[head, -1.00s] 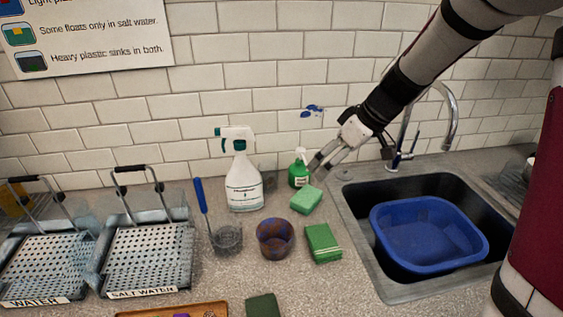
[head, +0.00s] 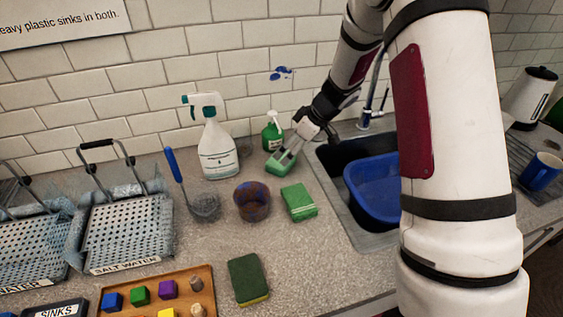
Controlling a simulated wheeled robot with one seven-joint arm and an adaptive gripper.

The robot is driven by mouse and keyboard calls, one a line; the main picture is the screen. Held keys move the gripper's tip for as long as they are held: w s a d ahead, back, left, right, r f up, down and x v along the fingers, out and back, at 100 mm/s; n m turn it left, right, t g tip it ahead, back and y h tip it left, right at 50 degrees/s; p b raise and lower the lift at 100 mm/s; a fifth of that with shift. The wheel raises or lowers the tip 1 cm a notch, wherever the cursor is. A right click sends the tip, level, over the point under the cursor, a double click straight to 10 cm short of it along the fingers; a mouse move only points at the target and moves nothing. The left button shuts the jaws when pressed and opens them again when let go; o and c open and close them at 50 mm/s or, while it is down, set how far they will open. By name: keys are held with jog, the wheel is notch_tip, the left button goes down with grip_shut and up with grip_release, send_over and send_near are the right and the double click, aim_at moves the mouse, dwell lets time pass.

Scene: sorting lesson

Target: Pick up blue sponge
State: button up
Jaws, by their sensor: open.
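No sponge in the head view looks clearly blue. A light blue-green sponge (head: 279,165) lies on the counter in front of a small green spray bottle (head: 272,131). My gripper (head: 284,154) is open with its fingers reaching down at this sponge, partly covering it. I cannot tell whether the fingers touch it or straddle it. A bright green sponge or pad (head: 299,202) lies nearer, to the right of a brown-and-blue cup (head: 252,201). A dark green sponge with a yellow underside (head: 248,279) lies nearer still.
A white spray bottle (head: 216,143) and a blue-handled strainer (head: 205,206) stand left of the sponges. The sink holds a blue basin (head: 372,187) at right, partly hidden by my arm. A wooden tray (head: 205,273) of small blocks and perforated baskets (head: 128,236) are at left.

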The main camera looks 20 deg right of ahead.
aim_at(282, 158)
jog(key=shift+s+p+x, duration=0.15)
jog(key=shift+p+x, duration=0.15)
jog(key=shift+x, duration=1.05)
jog(key=shift+s+p+x, duration=0.15)
jog(key=shift+p+x, duration=0.1)
jog(key=shift+x, duration=1.05)
jog(key=shift+f, duration=0.1)
jog(key=c, duration=0.8)
jog(key=shift+w+r, duration=0.1)
jog(key=shift+r, duration=0.65)
notch_tip(282, 158, up, 2)
jog(key=shift+r+b, duration=0.15)
jog(key=shift+b, duration=0.35)
jog(key=s+b, duration=0.1)
jog(key=s, duration=0.4)
jog(key=s+b, duration=0.1)
jog(key=s, duration=0.4)
jog(key=s+r+b, duration=0.1)
jog(key=s, duration=0.5)
jog(key=shift+s+a+r, duration=0.1)
